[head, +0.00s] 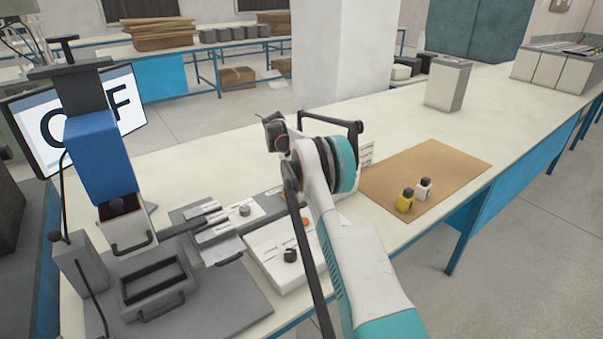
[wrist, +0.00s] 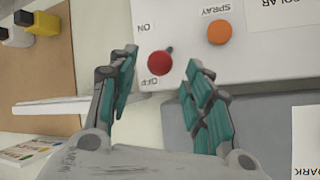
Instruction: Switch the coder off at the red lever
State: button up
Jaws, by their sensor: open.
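The red lever (wrist: 160,64), a red ball on a short dark stem, stands on the white coder box (wrist: 268,58) in the wrist view. My gripper (wrist: 160,60) is open, with one finger on each side of the ball; I see gaps on both sides. In the head view the coder box (head: 262,262) is partly behind my arm, which hides the lever and my fingers. The screen (head: 130,97) shows a large O and F, its middle covered.
An orange SPRAY button (wrist: 219,32) is close to the right finger. A black knob (head: 290,255) is on the box. A blue-headed machine (head: 100,160) stands left. Yellow (head: 405,201) and white (head: 424,189) bottles stand on a brown mat (head: 450,165) at right.

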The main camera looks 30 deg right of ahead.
jog(key=v, duration=0.7)
jog(key=shift+w+r, duration=0.15)
jog(key=shift+r, duration=0.15)
jog(key=shift+a, duration=0.15)
